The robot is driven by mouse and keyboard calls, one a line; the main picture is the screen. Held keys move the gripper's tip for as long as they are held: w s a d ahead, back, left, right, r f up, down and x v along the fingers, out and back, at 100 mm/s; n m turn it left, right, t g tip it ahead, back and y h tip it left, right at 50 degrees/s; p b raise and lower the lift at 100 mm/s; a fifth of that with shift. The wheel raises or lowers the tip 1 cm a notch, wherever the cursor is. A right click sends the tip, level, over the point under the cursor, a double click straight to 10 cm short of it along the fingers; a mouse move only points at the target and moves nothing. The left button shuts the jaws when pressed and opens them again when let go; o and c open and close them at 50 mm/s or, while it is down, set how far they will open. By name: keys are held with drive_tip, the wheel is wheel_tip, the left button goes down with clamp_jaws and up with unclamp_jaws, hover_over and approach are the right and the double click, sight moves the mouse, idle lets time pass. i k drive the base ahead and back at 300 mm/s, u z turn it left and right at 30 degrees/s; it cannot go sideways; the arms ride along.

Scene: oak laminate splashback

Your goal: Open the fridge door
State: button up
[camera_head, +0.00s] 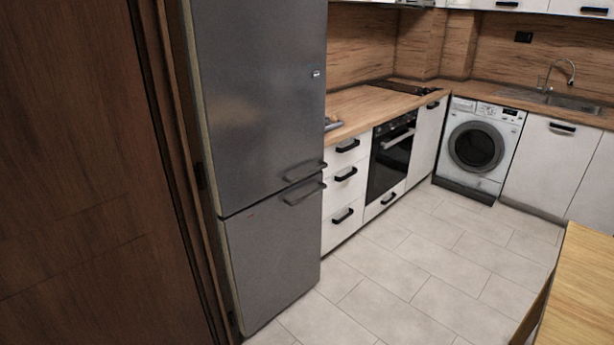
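A tall grey fridge (262,110) stands left of centre in the head view. Its large upper door and smaller lower door (268,258) both look shut. The upper door's handle (305,172) is a horizontal bar near its lower right corner. The lower door's handle (304,193) is a similar bar just below it, near that door's top right corner. My gripper is not in view, so nothing of mine is seen at either handle.
A dark brown wooden door or panel (75,170) fills the left, close beside the fridge. White drawers (342,190), an oven (391,158) and a washing machine (478,147) line the wall rightward. A wooden table (582,290) stands at lower right. The tiled floor (410,275) between is clear.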

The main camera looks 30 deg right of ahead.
sight(264, 109)
drive_tip(key=z, duration=0.05)
drive_tip(key=i, duration=1)
